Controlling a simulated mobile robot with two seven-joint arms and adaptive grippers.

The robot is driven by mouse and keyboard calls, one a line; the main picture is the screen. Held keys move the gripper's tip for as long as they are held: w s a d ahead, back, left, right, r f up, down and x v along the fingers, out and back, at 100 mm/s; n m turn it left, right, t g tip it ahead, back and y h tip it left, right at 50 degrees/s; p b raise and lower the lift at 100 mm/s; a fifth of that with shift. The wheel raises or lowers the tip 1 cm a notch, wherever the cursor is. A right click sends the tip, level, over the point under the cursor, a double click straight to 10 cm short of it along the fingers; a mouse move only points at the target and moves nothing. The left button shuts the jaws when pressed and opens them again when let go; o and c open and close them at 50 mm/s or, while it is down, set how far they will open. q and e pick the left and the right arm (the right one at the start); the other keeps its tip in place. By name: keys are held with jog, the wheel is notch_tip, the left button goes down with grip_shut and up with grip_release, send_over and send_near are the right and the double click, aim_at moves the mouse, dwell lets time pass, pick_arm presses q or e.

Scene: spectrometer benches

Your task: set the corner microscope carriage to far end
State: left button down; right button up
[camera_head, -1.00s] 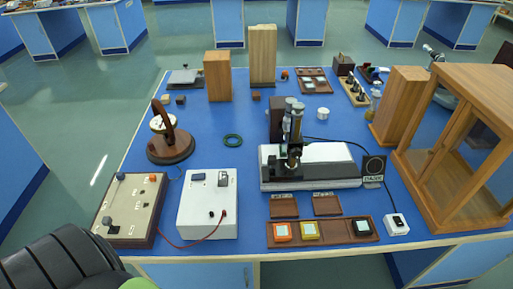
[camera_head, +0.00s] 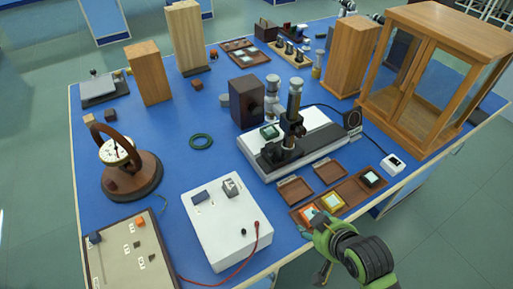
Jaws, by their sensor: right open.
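A microscope (camera_head: 293,112) with metal tubes and a black column stands on a long black and white base (camera_head: 330,139) on the blue bench. A small pale-green square piece (camera_head: 269,132) lies on the white part, left of the column. My green right gripper (camera_head: 320,240) is open at the bench's front edge, by the wooden slide tray (camera_head: 348,199). It is apart from the microscope, and its finger tips are partly hard to make out. My left gripper is out of view.
A white box (camera_head: 226,222) with a red lead stands front left of the microscope. A dark wooden block (camera_head: 247,101) is behind it. A small dark sign (camera_head: 352,119) stands at the base's right end, and a glass-fronted wooden case (camera_head: 430,65) beyond.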

aim_at(274, 148)
jog(key=shift+n+t+y, duration=0.4)
jog(key=shift+t+y, duration=0.2)
jog(key=w, duration=0.1)
jog(key=w+a+r, duration=0.1)
jog(key=w, duration=0.1)
jog(key=w+a+r, duration=0.1)
jog(key=shift+w+a, duration=0.25)
jog(key=shift+w, duration=0.05)
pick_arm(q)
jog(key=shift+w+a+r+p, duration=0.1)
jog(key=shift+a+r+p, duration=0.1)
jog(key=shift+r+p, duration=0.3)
pick_arm(e)
jog(key=shift+w+a+r+n+t+y, duration=0.55)
jog(key=shift+w+a, duration=0.8)
jog(key=shift+w, duration=1.05)
jog(key=shift+w+a+r+n+t+y, duration=0.1)
jog(key=shift+w+a+r+t+y, duration=0.15)
jog(key=shift+w+a+r+y, duration=1.5)
jog(key=shift+w+a+f+n+t+h, duration=0.2)
jog(key=shift+w+a+n+t+h, duration=0.5)
jog(key=shift+w, duration=2.4)
jog(key=shift+a+m+g, duration=0.2)
jog(key=shift+m+g, duration=0.1)
jog(key=shift+m, duration=0.05)
grip_shut()
